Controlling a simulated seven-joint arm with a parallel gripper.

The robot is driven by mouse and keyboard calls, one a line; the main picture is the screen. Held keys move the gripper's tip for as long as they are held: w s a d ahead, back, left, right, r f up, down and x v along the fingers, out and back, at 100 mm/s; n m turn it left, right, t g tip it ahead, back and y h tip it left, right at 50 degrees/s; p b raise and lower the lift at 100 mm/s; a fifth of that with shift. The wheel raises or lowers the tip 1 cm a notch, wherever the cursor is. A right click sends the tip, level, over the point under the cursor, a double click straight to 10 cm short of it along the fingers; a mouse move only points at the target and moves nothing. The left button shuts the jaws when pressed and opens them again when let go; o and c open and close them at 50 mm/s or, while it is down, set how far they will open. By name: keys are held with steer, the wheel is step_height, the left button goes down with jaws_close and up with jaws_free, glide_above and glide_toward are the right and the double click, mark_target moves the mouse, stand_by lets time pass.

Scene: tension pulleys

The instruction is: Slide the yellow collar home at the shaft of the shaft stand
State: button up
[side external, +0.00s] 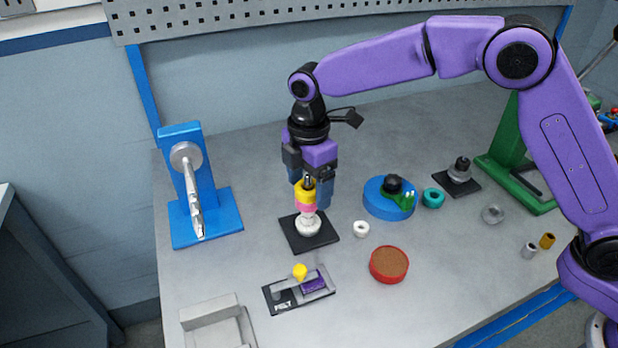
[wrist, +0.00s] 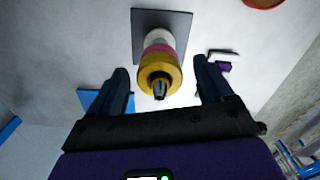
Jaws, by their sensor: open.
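A yellow collar (side external: 302,196) sits on an upright post on a black square plate (side external: 326,237), above a pink ring (side external: 308,208) and a white base part (side external: 308,227). My gripper (side external: 311,190) is above this post, pointing down. In the wrist view the yellow collar (wrist: 153,72) shows between my two spread fingers, with a gap on each side. The dark post tip (wrist: 159,90) sticks out of it. A blue stand (side external: 222,218) at the left carries a silver shaft (side external: 194,190) with a round disc (side external: 185,156) at its back end.
A grey fixture with a yellow knob (side external: 300,271) lies in front. A white ring (side external: 361,229), a red-rimmed round dish (side external: 389,279) and a blue round holder (side external: 375,207) stand to the right. The table between the post and blue stand is clear.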

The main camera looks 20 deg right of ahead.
step_height(320, 180, up, 18)
steer(key=shift+f, duration=0.25)
stand_by(0.4)
stand_by(0.4)
steer(key=s+d+f+m, duration=0.2)
steer(key=s+d+f, duration=0.2)
steer(key=s+d, duration=0.5)
steer(key=s+d+f+m, duration=0.3)
steer(key=s+d+f, duration=0.2)
steer(key=s+d, duration=0.5)
steer(key=s+d+f+m, duration=0.3)
steer(key=s+d, duration=0.6)
steer(key=s, duration=0.3)
steer(key=shift+s+d+f, duration=0.25)
steer(key=shift+f, duration=0.6)
